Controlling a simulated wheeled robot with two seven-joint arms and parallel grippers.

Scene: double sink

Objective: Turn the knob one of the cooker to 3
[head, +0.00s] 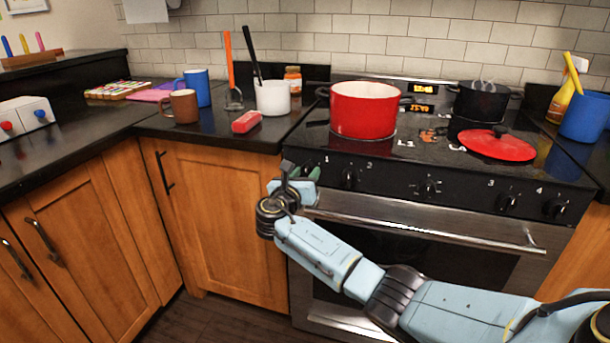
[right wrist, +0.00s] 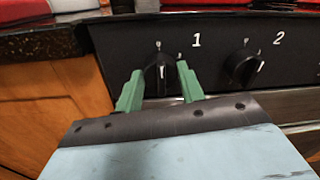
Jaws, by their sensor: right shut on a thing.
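The cooker (head: 460,172) stands on the right with its black knob panel facing me. In the right wrist view, knob one (right wrist: 160,70) is beside the printed 1, between the two green fingers of my right gripper (right wrist: 160,88). The gripper is shut on the knob. A small white mark shows at the knob's top. In the head view my right gripper (head: 301,173) reaches the panel's left end and hides knob one. Knob two (right wrist: 244,68) is just to the right; it also shows in the head view (head: 349,179). My left gripper is not in view.
A red pot (head: 364,112) and a black steaming pot (head: 482,103) stand on the hob, with a red lid (head: 497,146) in front. The steel oven handle (head: 430,229) runs below the knobs. The wooden cabinet (head: 215,205) is close on the left.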

